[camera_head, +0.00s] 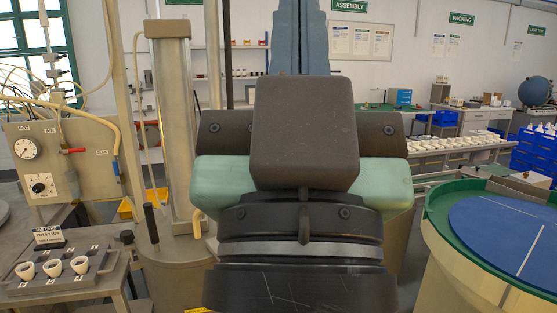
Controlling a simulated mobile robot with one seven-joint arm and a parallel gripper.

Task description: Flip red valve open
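The red valve handle (73,151) is a small lever on the beige panel (92,178) at the left. It lies roughly level, beside a vertical grey pipe fitting. A round white gauge (26,149) is to its left and a dial with a black knob (42,187) is below left. A large dark and teal structure, which appears to be my own arm, fills the middle of the view. My gripper's fingers do not show, and nothing is seen touching the valve.
A bench at the lower left bears a grey holder (20,289) with white cups and a small sign (48,236). A beige column (175,130) stands right of the panel. A round green-rimmed table (437,210) with a blue top is at the right. Benches line the back.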

